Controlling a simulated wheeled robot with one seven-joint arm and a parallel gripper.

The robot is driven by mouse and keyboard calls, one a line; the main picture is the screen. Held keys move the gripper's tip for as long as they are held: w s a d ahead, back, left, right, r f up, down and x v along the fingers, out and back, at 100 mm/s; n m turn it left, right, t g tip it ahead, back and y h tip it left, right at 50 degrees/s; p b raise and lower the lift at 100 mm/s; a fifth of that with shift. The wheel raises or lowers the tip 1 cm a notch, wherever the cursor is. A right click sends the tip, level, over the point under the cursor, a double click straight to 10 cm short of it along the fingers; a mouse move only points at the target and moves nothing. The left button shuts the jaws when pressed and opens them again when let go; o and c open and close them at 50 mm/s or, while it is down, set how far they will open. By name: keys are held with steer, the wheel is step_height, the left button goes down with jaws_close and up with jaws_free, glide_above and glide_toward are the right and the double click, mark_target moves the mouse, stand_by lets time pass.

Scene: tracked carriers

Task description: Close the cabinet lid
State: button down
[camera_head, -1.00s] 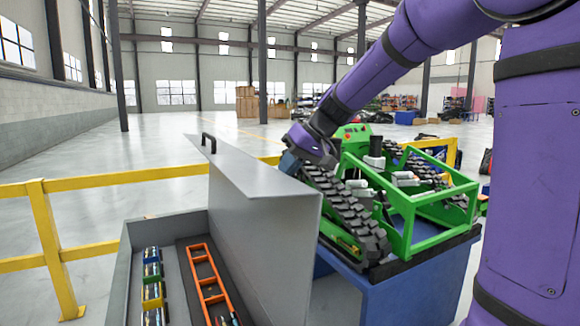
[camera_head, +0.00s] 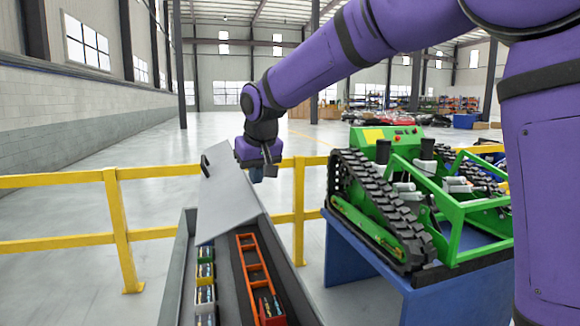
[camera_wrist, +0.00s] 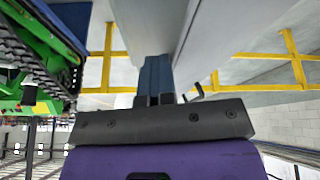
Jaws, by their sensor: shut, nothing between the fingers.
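The grey cabinet (camera_head: 300,279) stands low at the front, its inside partly visible. Its grey lid (camera_head: 228,192) is raised and slanted, leaning leftward over the far part of the cabinet. A black handle (camera_head: 204,165) is on its far left edge. My gripper (camera_head: 262,178) is shut and empty, beside the right face of the lid; I cannot tell whether it touches. In the wrist view, the shut fingers (camera_wrist: 155,78) are close to the pale lid (camera_wrist: 203,30), and the handle (camera_wrist: 194,92) shows to their right.
Inside the cabinet are an orange rack (camera_head: 255,262) and several small coloured bins (camera_head: 205,270). A yellow railing (camera_head: 118,232) runs behind. A green tracked carrier (camera_head: 400,200) sits on a blue table (camera_head: 372,270) at right.

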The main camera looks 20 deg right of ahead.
mark_target(206, 205)
steer(key=a+f+h, duration=0.1)
steer(key=a+f, duration=0.1)
steer(key=a, duration=0.2)
steer(key=a+f+h, duration=0.1)
steer(key=a+f, duration=0.1)
steer(key=a, duration=0.1)
steer(key=a+f+n+h, duration=0.1)
steer(key=a+f, duration=0.1)
steer(key=a, duration=0.2)
steer(key=shift+s+a+f+h, duration=0.1)
steer(key=shift+a+f+h, duration=0.1)
steer(key=shift+a+h, duration=0.1)
steer(key=a+f+n+h, duration=0.1)
steer(key=a+f+h, duration=0.3)
steer(key=f, duration=1)
steer(key=a+f+n+t+h, duration=0.1)
steer(key=a+f+h, duration=0.4)
steer(key=a+f, duration=0.5)
step_height(206, 205, down, 5)
steer(key=shift+a, duration=0.25)
